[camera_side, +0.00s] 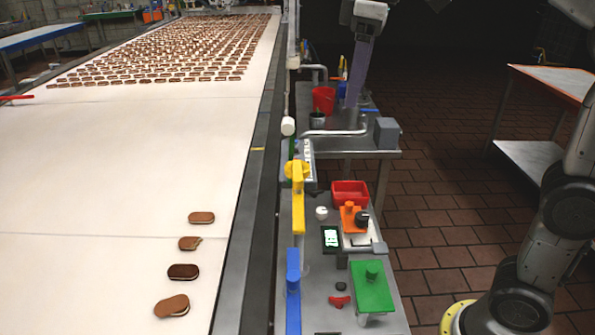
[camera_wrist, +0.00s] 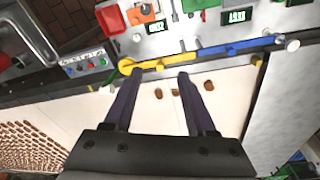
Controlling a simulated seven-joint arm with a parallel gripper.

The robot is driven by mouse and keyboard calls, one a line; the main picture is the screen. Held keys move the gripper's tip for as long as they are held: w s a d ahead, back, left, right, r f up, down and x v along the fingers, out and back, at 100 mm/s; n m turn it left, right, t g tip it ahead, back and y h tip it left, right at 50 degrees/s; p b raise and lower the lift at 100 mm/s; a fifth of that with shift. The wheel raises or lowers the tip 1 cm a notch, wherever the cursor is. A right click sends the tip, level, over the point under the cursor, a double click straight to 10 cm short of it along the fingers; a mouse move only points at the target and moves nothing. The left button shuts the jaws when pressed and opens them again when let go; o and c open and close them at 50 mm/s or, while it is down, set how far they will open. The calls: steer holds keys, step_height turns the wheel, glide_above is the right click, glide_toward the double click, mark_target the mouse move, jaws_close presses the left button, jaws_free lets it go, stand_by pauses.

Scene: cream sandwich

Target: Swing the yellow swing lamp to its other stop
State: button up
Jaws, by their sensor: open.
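The yellow swing lamp (camera_side: 298,212) is a long yellow arm with a rounded end, lying along the belt-side edge of the steel bench in the side view. In the wrist view the yellow lamp (camera_wrist: 163,63) runs crosswise, its round end at the left, just beyond my fingertips. My gripper (camera_side: 352,102) hangs above the bench in the side view, where its fingers overlap. In the wrist view my gripper (camera_wrist: 160,73) is open and empty, with its two dark fingers spread apart. I see no contact with the lamp.
A blue arm (camera_side: 293,290) lies in line with the yellow one. The bench holds a red bin (camera_side: 350,187), an orange block (camera_side: 350,217), a green box (camera_side: 372,290) and a lit display (camera_side: 331,238). The white conveyor (camera_side: 110,200) carries several sandwiches.

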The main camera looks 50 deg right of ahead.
glide_above(298, 178)
steer(key=s+d, duration=0.2)
steer(key=s, duration=0.1)
steer(key=f, duration=0.1)
steer(key=w+a+f+g, duration=0.2)
steer(key=w+f, duration=0.1)
steer(key=f, duration=0.1)
steer(key=shift+n, duration=0.4)
step_height(298, 178, down, 14)
steer(key=shift+w+r, duration=0.1)
steer(key=shift+r, duration=0.05)
steer(key=shift+c, duration=0.2)
jaws_close()
stand_by(0.4)
